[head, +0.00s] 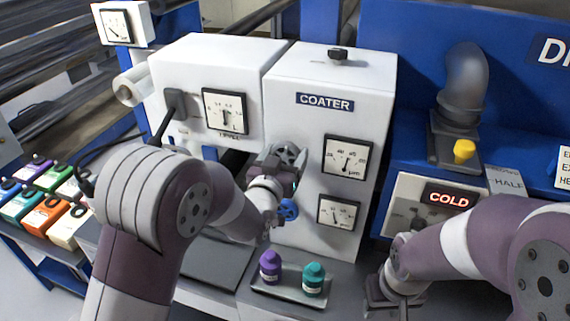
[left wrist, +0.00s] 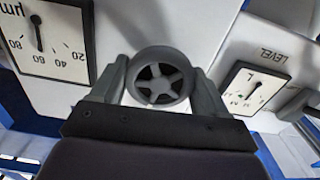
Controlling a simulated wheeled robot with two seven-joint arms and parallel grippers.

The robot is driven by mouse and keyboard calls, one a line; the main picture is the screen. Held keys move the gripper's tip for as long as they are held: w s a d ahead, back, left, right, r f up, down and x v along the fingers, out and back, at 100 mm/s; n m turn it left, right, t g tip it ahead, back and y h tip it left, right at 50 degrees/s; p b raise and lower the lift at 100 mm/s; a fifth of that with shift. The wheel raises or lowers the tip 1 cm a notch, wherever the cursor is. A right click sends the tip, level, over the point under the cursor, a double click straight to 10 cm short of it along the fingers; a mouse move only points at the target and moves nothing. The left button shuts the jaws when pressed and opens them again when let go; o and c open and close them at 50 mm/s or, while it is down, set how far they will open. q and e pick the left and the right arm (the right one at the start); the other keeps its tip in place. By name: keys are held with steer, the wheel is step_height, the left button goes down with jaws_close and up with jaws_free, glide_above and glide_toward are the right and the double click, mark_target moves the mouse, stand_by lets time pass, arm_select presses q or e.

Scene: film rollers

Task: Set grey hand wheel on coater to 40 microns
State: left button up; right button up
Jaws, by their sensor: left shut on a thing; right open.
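The grey hand wheel (left wrist: 160,84) is a spoked ring between the two fingers of my left gripper (left wrist: 165,92) in the left wrist view. The gripper is shut on it. In the head view my left gripper (head: 280,165) is at the left front edge of the white coater (head: 325,80) and partly hides the wheel. The coater's upper micron dial (head: 347,157) has its needle roughly between 40 and 60. A micron dial (left wrist: 42,40) also shows upside down in the left wrist view, its needle near the middle. My right gripper (head: 394,298) is open and low at the right, partly hidden.
A blue hand wheel (head: 288,209) sits just below my left gripper. A second dial (head: 339,212) is lower on the coater. Purple (head: 270,267) and teal (head: 314,279) bottles stand on a tray in front. A COLD display (head: 449,199) and yellow knob (head: 464,151) are right.

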arm_select(q)
steer(key=n+b, duration=0.1)
steer(key=b, duration=0.1)
steer(key=n+b, duration=0.4)
steer(key=shift+f, duration=0.3)
steer(key=shift+r+n+b, duration=0.15)
steer(key=shift+n+b, duration=1.05)
steer(key=o, duration=1)
steer(key=shift+o, duration=0.2)
steer(key=shift+r, duration=0.1)
steer(key=b+v, duration=0.3)
steer(key=v, duration=0.9)
steer(key=shift+s, duration=0.35)
